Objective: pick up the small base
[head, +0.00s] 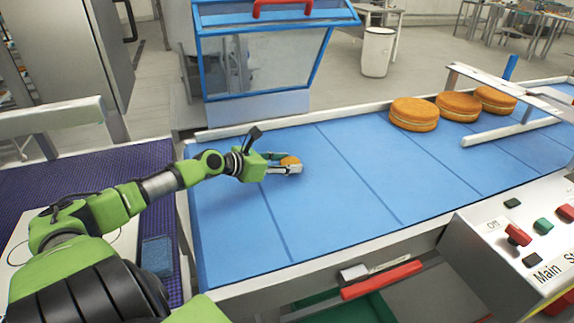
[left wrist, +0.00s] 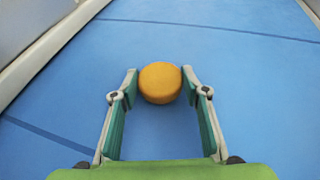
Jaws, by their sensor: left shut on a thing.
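The small base (head: 290,161) is a small round golden-orange cake on the blue conveyor belt. In the left wrist view the small base (left wrist: 160,82) sits between the fingertips, with a finger against each side. My left gripper (head: 286,168) is shut on it, low over the belt; it also shows in the left wrist view (left wrist: 160,88). In the head view the fingers hide part of the small base. I cannot tell whether it still touches the belt. My right gripper is not in view.
Several large filled rounds (head: 414,114) stand on the belt (head: 350,190) at the back right, near a white guide rail (head: 510,130). A blue-framed clear guard (head: 265,65) stands behind the belt. A control panel (head: 525,235) is at the right front. The middle belt is clear.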

